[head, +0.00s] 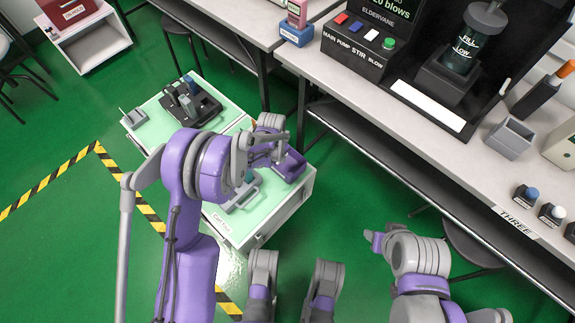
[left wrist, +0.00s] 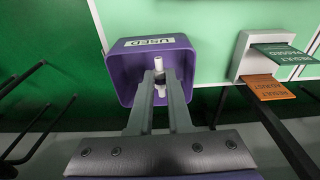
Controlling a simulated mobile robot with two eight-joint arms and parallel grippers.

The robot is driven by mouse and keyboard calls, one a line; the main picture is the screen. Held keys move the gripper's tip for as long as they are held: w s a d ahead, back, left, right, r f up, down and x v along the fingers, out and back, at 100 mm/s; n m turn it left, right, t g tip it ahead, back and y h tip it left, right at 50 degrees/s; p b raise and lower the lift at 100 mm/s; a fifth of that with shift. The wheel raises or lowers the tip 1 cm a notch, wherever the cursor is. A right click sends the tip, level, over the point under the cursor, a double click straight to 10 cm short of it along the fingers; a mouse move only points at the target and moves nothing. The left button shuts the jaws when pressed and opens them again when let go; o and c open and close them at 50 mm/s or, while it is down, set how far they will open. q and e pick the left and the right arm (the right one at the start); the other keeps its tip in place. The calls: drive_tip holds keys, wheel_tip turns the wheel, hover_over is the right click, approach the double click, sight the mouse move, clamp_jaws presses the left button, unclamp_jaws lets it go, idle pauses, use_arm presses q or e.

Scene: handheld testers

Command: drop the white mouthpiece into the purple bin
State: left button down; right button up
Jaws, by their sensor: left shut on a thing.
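The purple bin (head: 293,172) stands on the pale green top of the cart, near its right edge. In the left wrist view the bin (left wrist: 118,68) carries a white "USED" label, and its opening faces the camera. My left gripper (head: 277,152) is over the bin in the head view. In the left wrist view my left gripper (left wrist: 160,84) is shut on the white mouthpiece (left wrist: 158,64), a slim tube with a dark band between the fingertips. The tube appears in front of the bin's opening; its height above the bin is unclear. My right gripper cannot be made out.
A white card holder (left wrist: 243,60) has green and orange cards. A long bench (head: 400,135) with equipment runs along the right.

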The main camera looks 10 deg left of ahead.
use_arm(q)
drive_tip(key=c, duration=0.8)
unclamp_jaws()
drive_tip(key=shift+o, duration=0.2)
wheel_tip(320, 180, up, 11)
drive_tip(key=s+p, duration=0.1)
drive_tip(key=p, duration=0.1)
drive_tip(key=shift+a+p, duration=0.35)
drive_tip(key=shift+p, duration=0.05)
drive_tip(key=shift+s, duration=0.1)
